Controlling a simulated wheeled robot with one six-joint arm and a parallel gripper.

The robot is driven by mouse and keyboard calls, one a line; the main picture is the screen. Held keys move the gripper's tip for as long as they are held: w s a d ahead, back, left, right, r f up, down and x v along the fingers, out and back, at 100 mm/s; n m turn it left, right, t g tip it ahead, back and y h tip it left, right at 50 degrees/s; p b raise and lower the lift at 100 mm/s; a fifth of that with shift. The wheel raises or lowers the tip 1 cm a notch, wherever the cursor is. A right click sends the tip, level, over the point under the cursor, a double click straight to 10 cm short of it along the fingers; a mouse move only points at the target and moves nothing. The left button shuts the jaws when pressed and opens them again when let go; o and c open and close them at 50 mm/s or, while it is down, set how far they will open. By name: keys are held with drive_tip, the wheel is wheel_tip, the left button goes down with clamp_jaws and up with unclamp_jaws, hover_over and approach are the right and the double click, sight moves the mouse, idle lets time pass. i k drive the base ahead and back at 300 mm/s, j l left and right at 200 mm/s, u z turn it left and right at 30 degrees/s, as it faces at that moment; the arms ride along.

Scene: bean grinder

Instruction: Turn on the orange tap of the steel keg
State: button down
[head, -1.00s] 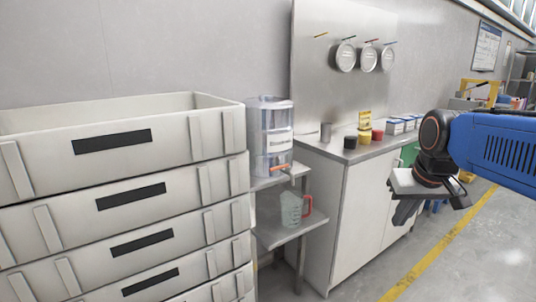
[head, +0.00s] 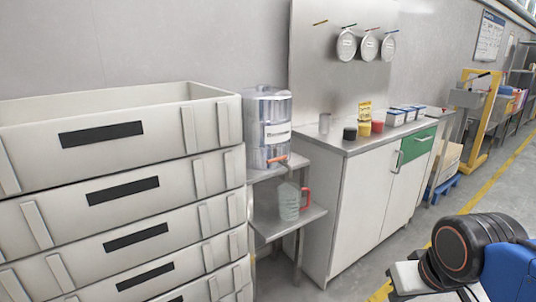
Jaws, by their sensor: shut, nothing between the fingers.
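The steel keg (head: 266,127) stands on the upper shelf of a small steel stand, between the crates and the cabinet. Its orange tap (head: 279,158) sticks out low on its front, over the shelf's front edge. A clear jug (head: 289,201) with a red handle stands on the lower shelf, below the tap. My gripper (head: 462,296) is at the bottom right, partly cut off by the frame's lower edge, well away from the keg. It is shut and empty.
Stacked grey crates (head: 115,120) rise at the left, close beside the keg. A white cabinet (head: 365,205) with tins and tubs on top stands to the right. The floor (head: 355,278) in front of the cabinet is clear.

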sight(277, 159)
drive_tip(key=i+l+u, duration=0.65)
drive_tip(key=i+l, duration=0.2)
drive_tip(key=i+l+u, duration=0.35)
drive_tip(key=l, duration=0.25)
